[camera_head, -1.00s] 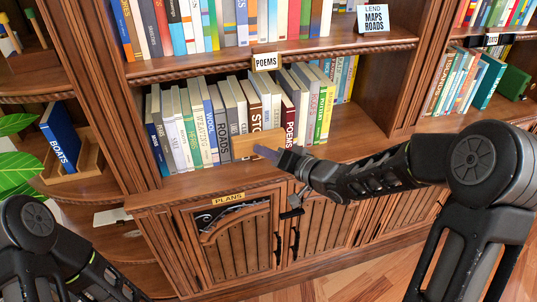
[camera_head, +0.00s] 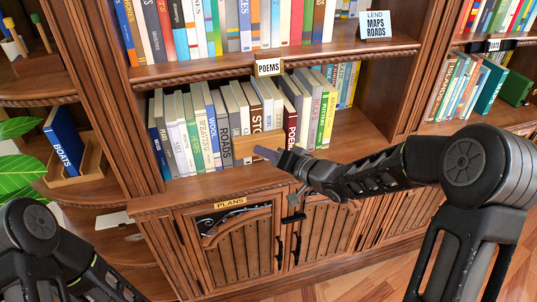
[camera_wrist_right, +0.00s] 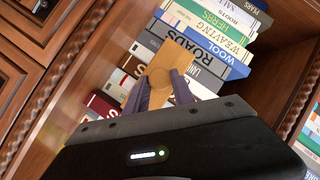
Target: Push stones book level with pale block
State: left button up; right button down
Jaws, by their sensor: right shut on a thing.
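The stones book (camera_head: 257,117) stands upright in the row on the middle shelf; only the top of its brown and white spine, with the letters STO, shows. The pale block (camera_head: 245,147) is in front of its lower spine and hides the rest. My right gripper (camera_head: 268,153) is shut on the pale block. In the right wrist view, the fingers (camera_wrist_right: 172,88) grip a round knob on the block (camera_wrist_right: 157,65), and the block's flat face lies against or close to the book spines; I cannot tell which. My left arm shows at the lower left, but its gripper does not.
The roads book (camera_head: 224,138) stands just left of the block, and the poems book (camera_head: 290,130) to the right. The shelf board (camera_head: 350,149) is bare at the right. A shelf with a POEMS label (camera_head: 269,67) overhangs the row.

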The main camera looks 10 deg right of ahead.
jog(key=shift+s, duration=0.3)
jog(key=s, duration=0.6)
jog(key=shift+d, duration=0.2)
